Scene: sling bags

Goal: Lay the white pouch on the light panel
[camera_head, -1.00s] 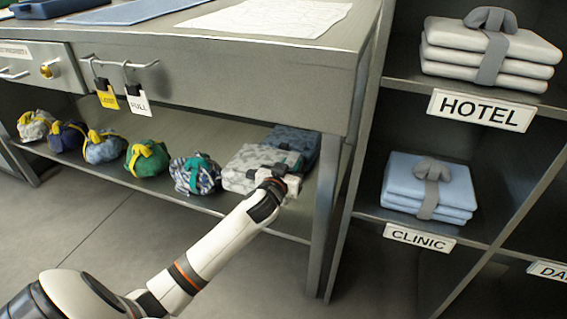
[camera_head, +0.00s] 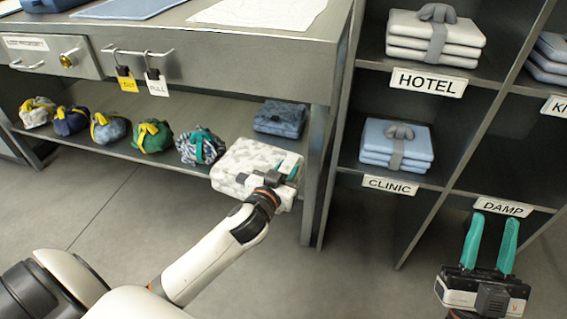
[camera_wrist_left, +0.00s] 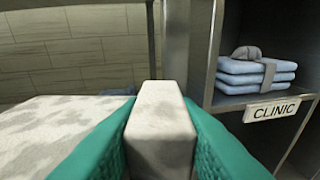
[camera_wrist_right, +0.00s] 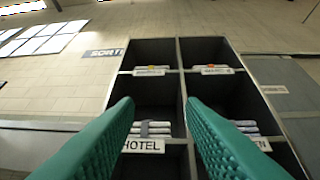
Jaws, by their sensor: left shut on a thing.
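The white pouch (camera_head: 245,158), pale with a grey mottled pattern, is at the right front of the lower shelf and juts past its front edge. My left gripper (camera_head: 286,170) is shut on a pale block-like part of it. That part (camera_wrist_left: 160,125) shows between the green fingers in the left wrist view, with the mottled body (camera_wrist_left: 55,130) on the left. A white sheet (camera_head: 262,10) with faint lines lies on the tabletop and may be the light panel; I cannot tell. My right gripper (camera_head: 493,240) is open and empty at the lower right.
A blue patterned pouch (camera_head: 280,118) lies behind on the lower shelf (camera_head: 215,125). Several tied bundles stand along it to the left. A table leg (camera_head: 316,175) is close to the right. The cubby rack (camera_head: 345,140) holds folded stacks. A blue mat (camera_head: 130,8) lies on the tabletop.

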